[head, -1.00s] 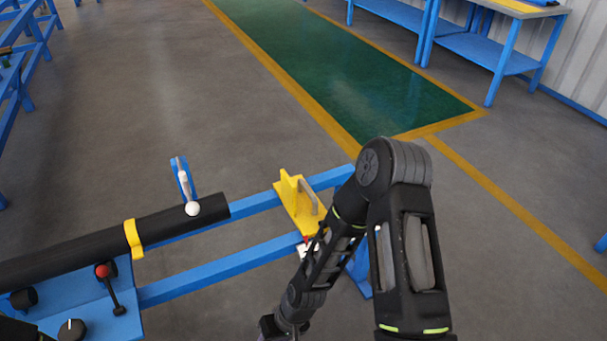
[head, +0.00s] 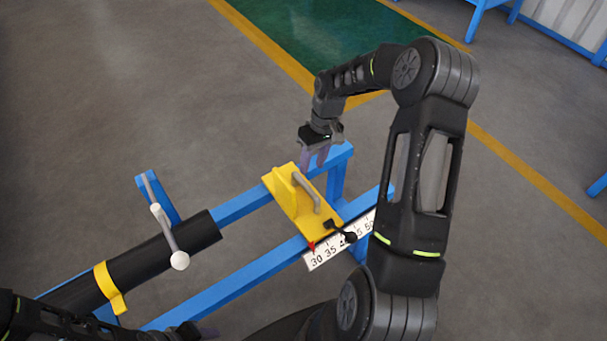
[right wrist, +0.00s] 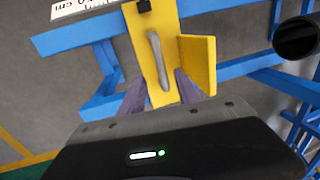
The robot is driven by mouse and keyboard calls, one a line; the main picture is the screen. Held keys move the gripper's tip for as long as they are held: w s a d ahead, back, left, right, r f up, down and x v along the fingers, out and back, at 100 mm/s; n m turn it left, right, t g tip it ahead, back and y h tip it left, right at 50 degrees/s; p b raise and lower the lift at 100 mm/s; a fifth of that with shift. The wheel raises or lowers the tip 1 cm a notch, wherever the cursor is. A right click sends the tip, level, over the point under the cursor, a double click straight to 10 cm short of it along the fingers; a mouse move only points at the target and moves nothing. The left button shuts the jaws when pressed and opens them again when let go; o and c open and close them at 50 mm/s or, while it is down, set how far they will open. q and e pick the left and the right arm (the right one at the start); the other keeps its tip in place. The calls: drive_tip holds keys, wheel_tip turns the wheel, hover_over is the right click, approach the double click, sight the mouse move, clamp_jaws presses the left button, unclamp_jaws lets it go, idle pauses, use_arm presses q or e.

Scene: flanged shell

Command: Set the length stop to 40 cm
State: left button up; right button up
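The yellow length stop (head: 290,200) sits across two blue rails, with a grey bar handle (head: 307,192) and a black lever knob (head: 341,231). Its red pointer (head: 312,246) is near the 30 mark of the white scale (head: 340,242). My right gripper (head: 316,160) is over the far rail, near the handle's far end. In the right wrist view, its open fingers (right wrist: 159,93) stand on either side of the handle (right wrist: 159,62), with gaps; contact is not visible. My left gripper (head: 195,331) is at the bottom edge, mostly cut off; its opening is unclear.
A black tube (head: 150,262) with a yellow band (head: 108,285) lies left of the stop, its end facing it. A white-knobbed lever (head: 172,240) stands over the tube.

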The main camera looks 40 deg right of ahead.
sight(307, 185)
drive_tip(key=shift+a+f+p, duration=0.1)
drive_tip(key=shift+a+f, duration=0.15)
drive_tip(key=shift+f, duration=1.05)
drive_tip(key=shift+a+f+p, duration=0.1)
drive_tip(key=shift+a+f, duration=0.2)
drive_tip(key=shift+f, duration=1)
drive_tip(key=shift+a+f+p, duration=0.1)
drive_tip(key=shift+a+f, duration=0.15)
drive_tip(key=shift+f, duration=1.05)
clamp_jaws()
